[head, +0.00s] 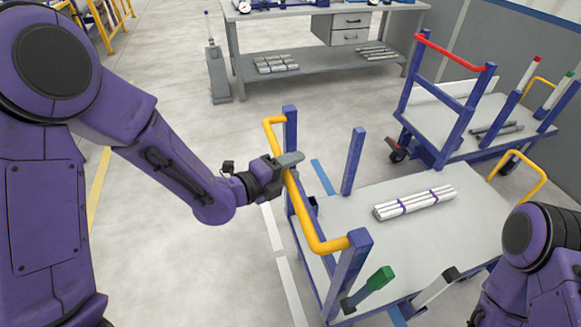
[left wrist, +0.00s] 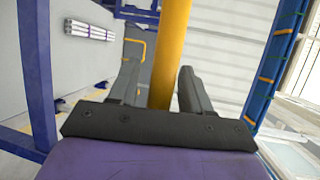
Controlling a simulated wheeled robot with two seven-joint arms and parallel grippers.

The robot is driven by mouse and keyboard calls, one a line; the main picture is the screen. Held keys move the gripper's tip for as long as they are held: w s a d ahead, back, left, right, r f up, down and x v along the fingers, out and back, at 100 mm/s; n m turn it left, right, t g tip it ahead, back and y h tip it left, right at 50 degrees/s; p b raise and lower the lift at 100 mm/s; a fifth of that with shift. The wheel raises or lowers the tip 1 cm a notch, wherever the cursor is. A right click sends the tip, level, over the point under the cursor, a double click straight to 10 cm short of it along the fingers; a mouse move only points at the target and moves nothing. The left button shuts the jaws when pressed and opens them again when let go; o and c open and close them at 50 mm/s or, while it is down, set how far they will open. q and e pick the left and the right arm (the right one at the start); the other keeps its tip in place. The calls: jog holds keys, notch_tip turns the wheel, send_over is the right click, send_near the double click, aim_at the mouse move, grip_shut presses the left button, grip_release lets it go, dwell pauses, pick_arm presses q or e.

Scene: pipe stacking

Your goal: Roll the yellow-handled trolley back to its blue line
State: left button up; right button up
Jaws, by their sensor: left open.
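The yellow-handled trolley (head: 440,230) has a grey deck and blue posts and stands at the centre right. Its yellow handle (head: 304,212) is on its left end. My left gripper (head: 287,170) is open at the handle's upper part. In the left wrist view the yellow bar (left wrist: 170,45) passes between the two open fingers (left wrist: 160,85), nearer the right one. A blue line (head: 322,176) shows on the floor behind the handle, partly hidden by the trolley. My right arm is at the lower right; its gripper is out of view.
A bundle of white pipes (head: 415,203) lies on the trolley deck. A red-handled trolley (head: 470,115) stands close behind at the right. A workbench (head: 290,75) is at the back. White floor lines (head: 272,228) run left of the trolley, where the floor is clear.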

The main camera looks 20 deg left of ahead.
pick_arm(q)
jog(key=shift+d, duration=0.1)
jog(key=shift+c, duration=0.4)
grip_shut()
jog(key=shift+f, duration=0.1)
dwell(0.9)
